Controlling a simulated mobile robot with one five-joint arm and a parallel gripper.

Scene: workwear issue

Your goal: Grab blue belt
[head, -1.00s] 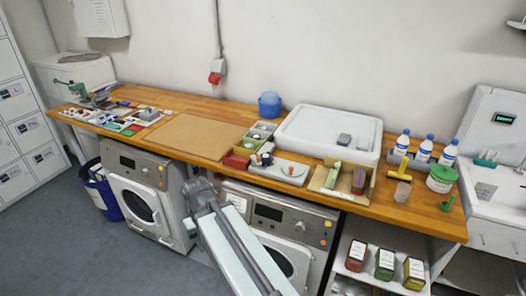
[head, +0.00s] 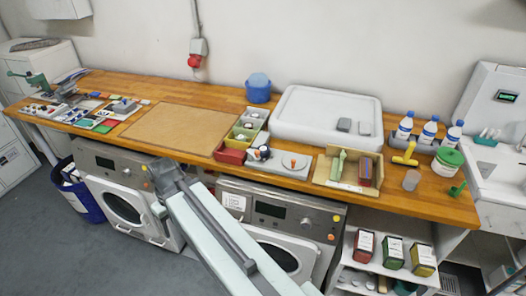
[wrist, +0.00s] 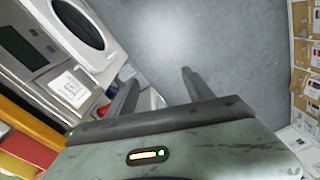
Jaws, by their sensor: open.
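I cannot pick out a blue belt for certain in either view. A small bluish and red item (head: 366,171) stands in the right part of an open cardboard tray (head: 334,183) on the wooden counter, but it is too small to tell what it is. My gripper (wrist: 158,77) shows in the wrist view with its two fingers apart and nothing between them. It is over the grey floor in front of a washing machine, away from the countertop things. In the head view my arm crosses the front of the machines, and the fingers cannot be made out.
The wooden counter (head: 440,200) holds small bins (head: 243,133), a white basin (head: 325,117), a blue tub (head: 258,88), bottles (head: 428,130) and a brown mat (head: 178,132). Washing machines (head: 123,200) stand below. A blue bin (head: 83,192) is on the floor at left.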

